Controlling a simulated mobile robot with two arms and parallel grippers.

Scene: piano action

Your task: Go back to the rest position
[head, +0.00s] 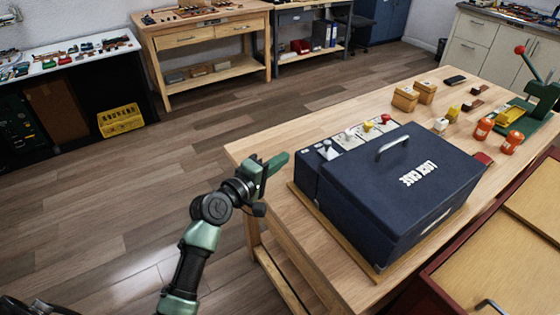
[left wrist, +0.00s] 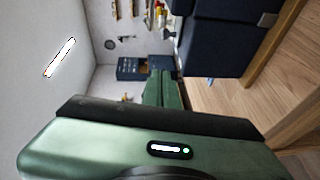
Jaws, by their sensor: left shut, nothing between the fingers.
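My left gripper (head: 278,162) is shut and empty. It hangs in the air beside the left end of the wooden workbench, near the dark blue case. Its green fingers also show closed together in the left wrist view (left wrist: 162,92). The dark blue case (head: 365,220), with "LOCK CASE" lettering and a grey handle on top, stands closed on a wooden board on the bench. Part of the case shows in the left wrist view (left wrist: 218,48), apart from the fingers. My right gripper is not in view.
Dark red furniture (head: 490,235) stands close at the lower right. The floor (head: 130,190) left of the bench is clear.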

